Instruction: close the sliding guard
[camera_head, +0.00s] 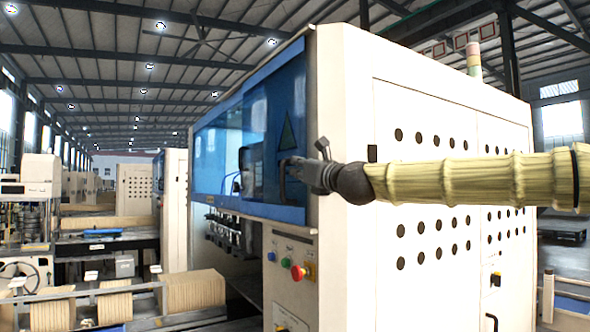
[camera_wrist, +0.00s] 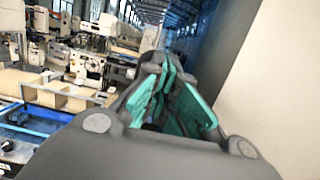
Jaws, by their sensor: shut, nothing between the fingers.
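The sliding guard (camera_head: 287,110) is a blue panel with see-through parts and a dark triangle mark on the front of a cream machine. My gripper (camera_head: 290,168) is at the guard's right end, in front of the blue panel and below the triangle. A dark upright handle (camera_head: 284,188) seems to show beside the fingertips. I cannot tell whether they touch it. In the wrist view my gripper (camera_wrist: 177,92) shows teal finger pads, shut with nothing held. The handle is not clear there, and a dark blue surface lies beyond the fingers.
Below the guard is a control panel with a red button (camera_head: 298,272) and a green button (camera_head: 285,263). The machine's cream side wall (camera_head: 350,90) stands close to my arm. Brown stacks (camera_head: 190,290) sit on a conveyor at the lower left.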

